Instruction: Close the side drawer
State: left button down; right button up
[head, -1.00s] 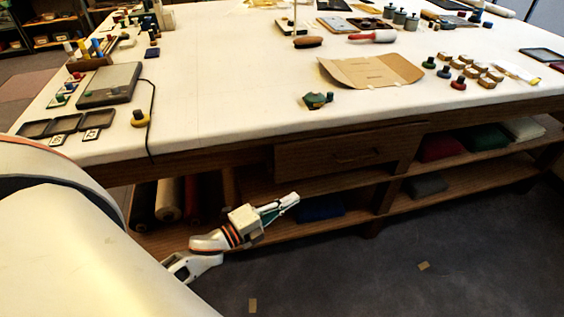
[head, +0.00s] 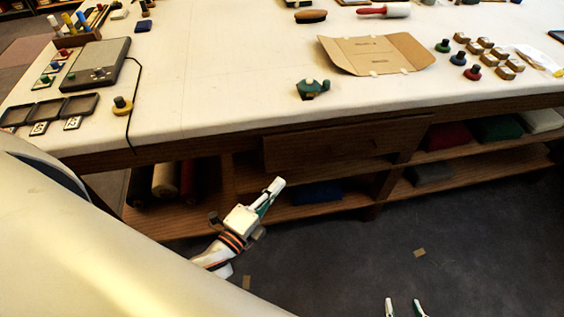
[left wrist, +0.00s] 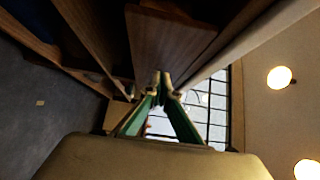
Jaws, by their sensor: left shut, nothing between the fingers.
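The side drawer (head: 335,146) is a brown wooden front with a small handle, set under the tabletop's front edge. How far it stands out is hard to tell in the head view. My left gripper (head: 275,186) is shut and empty, just below and in front of the drawer's left part, with a visible gap. In the left wrist view the shut fingertips (left wrist: 161,76) point up toward a wooden panel that looks like the drawer (left wrist: 170,42). My right gripper (head: 405,306) shows only its two fingertips at the bottom edge, spread apart and empty.
The white-topped table (head: 220,95) carries stamps, ink pads, a grey device (head: 96,64) with a hanging cord, and a cardboard folder (head: 375,54). The lower shelf (head: 300,207) holds folded cloths and dark rolls (head: 165,180).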

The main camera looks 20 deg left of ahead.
aim_at(273, 156)
pick_arm(q)
jog(key=shift+w+a+p, duration=0.15)
jog(key=shift+w+a, duration=0.1)
jog(key=shift+w, duration=1.05)
jog(key=shift+w+a+p, duration=0.15)
jog(key=shift+w+a, duration=0.15)
jog(key=shift+w, duration=1.05)
jog(key=shift+w+a+p, duration=0.15)
jog(key=shift+w+a, duration=0.1)
jog(key=shift+w, duration=1.05)
jog(key=w+a, duration=0.2)
jog(key=w, duration=0.1)
jog(key=shift+w+a, duration=0.45)
jog(key=shift+a, duration=0.05)
jog(key=shift+r, duration=0.15)
jog(key=shift+a, duration=0.1)
